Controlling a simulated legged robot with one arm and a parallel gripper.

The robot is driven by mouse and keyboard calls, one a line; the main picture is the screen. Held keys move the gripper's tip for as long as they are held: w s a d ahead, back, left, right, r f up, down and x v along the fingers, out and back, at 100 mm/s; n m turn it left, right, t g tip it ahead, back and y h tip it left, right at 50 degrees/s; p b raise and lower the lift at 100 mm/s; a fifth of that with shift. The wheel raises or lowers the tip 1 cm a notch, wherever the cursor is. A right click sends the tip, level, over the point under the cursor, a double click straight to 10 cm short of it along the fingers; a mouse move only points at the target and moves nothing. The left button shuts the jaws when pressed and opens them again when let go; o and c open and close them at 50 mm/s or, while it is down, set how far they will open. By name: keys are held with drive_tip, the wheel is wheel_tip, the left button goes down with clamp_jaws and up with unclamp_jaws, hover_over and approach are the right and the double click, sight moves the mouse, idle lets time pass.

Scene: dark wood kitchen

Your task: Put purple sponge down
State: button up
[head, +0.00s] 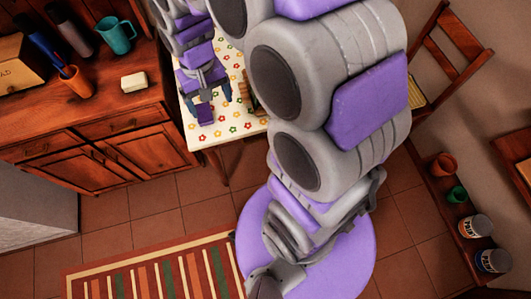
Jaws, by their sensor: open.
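My gripper (207,102) is over the patterned tabletop (237,127), its two dark fingers apart. A small purple block, which looks like the purple sponge (205,114), shows between and just past the fingertips, over the flowered surface. It appears to rest on the table, but I cannot tell whether a finger touches it. My gripper's own purple parts are close in colour, and my arm covers much of the table to the right.
A wooden counter (105,98) on the left holds a pale block (134,81), an orange cup with utensils (75,82), a teal mug (117,36) and a bread box (22,65). A chair (452,50) is at right.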

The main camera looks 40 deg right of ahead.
drive_tip(key=s+r, duration=0.2)
drive_tip(key=s, duration=0.9)
drive_tip(key=s+d+r+n, duration=0.1)
drive_tip(key=s+r, duration=0.1)
drive_tip(key=s, duration=0.9)
drive_tip(key=shift+r+g, duration=0.4)
drive_tip(key=shift+d, duration=0.1)
